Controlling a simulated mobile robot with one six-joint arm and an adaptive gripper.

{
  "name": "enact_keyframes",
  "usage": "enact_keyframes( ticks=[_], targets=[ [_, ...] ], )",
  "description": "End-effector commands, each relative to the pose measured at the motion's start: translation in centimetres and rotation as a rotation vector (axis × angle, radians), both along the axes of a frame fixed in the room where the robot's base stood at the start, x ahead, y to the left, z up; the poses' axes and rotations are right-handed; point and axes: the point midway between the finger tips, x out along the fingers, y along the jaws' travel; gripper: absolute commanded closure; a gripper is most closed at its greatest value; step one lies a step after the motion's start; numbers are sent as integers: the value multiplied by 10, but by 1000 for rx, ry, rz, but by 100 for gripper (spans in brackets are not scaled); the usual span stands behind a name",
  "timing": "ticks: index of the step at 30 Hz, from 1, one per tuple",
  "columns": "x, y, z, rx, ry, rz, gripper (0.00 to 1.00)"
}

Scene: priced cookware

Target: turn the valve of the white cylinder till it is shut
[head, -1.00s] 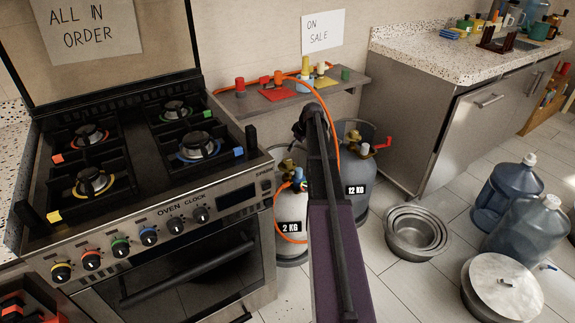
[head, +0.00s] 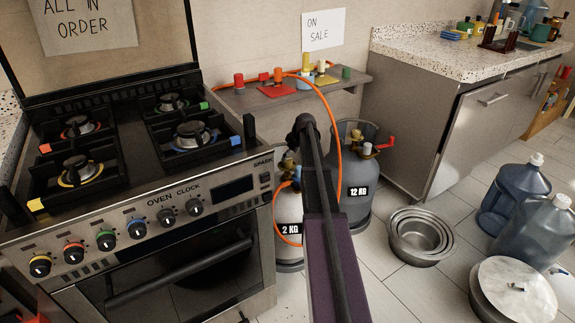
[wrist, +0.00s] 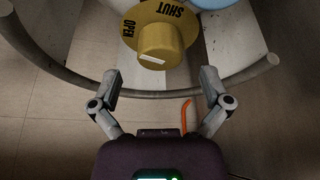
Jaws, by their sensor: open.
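The white cylinder (head: 289,244), labelled 2 KG, stands on the floor right of the oven, partly hidden by my arm. In the wrist view a yellow valve knob (wrist: 160,45) sits on a yellow dial marked SHUT at the top and OPEN at the left. A white mark shows on the knob's near side. A curved metal collar rail (wrist: 165,94) passes in front of the knob. My gripper (wrist: 160,77) is open and empty, its fingers spread either side below the knob, apart from it. My arm hides the gripper in the head view.
A grey 12 KG cylinder (head: 358,205) with a red handle stands close on the right. An orange hose (head: 338,125) loops from the shelf (head: 258,101) past the cylinders. The oven (head: 175,245) is close on the left. Metal bowls (head: 420,240) and water jugs (head: 513,198) stand to the right.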

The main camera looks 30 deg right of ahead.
Motion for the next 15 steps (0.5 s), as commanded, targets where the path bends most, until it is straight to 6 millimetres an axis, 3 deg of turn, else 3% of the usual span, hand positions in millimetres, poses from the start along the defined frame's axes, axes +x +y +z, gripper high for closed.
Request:
enact_keyframes(
  ticks=[6,15],
  targets=[
    [7,2,-19,0,0,0,3],
    [11,4,-29,0,0,1,3]
  ],
)
